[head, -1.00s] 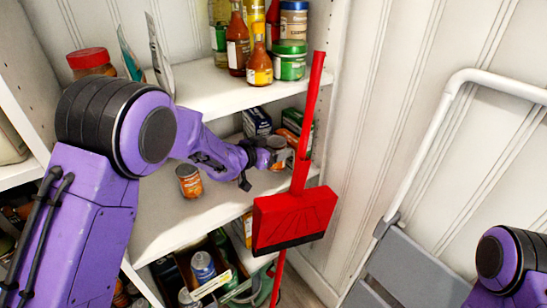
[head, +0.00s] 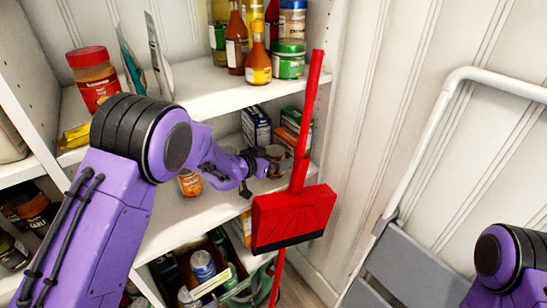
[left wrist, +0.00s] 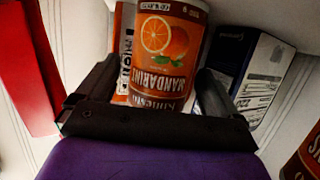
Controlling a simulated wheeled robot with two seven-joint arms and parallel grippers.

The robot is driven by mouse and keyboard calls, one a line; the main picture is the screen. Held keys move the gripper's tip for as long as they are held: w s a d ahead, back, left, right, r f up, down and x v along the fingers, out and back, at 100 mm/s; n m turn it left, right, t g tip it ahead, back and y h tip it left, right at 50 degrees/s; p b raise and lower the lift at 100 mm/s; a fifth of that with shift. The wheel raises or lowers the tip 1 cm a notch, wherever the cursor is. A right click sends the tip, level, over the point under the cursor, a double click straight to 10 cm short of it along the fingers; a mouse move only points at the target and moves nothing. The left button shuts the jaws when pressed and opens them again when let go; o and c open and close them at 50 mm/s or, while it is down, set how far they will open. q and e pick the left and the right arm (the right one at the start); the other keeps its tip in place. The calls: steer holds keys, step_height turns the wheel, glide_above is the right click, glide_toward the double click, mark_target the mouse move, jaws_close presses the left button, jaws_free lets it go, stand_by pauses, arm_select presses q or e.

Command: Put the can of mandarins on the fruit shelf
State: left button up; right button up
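The can of mandarins (left wrist: 168,50), with an orange label and orange fruit picture, stands on the middle shelf (head: 190,222). In the head view the can (head: 275,152) is partly hidden by my left gripper (head: 268,163). In the left wrist view the gripper's dark fingers are apart on either side of the can, with a gap at the left finger. The can appears close to the right finger; contact is unclear. Another orange-labelled can (head: 190,184) stands further left on the same shelf, partly behind my left arm. No label shows which shelf is for fruit. My right gripper is out of view.
Boxes (head: 256,127) stand behind the can. A red broom or dustpan (head: 293,216) stands right of my gripper, its handle passing close by. Bottles and jars (head: 258,62) fill the upper shelf's right side. Cans (head: 203,266) sit below. A grey folding ladder (head: 400,265) stands right.

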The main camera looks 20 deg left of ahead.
arm_select(q)
steer(key=shift+r, duration=0.1)
steer(key=shift+r, duration=0.25)
steer(key=b+v, duration=0.1)
steer(key=v, duration=1.1)
steer(key=shift+f, duration=0.1)
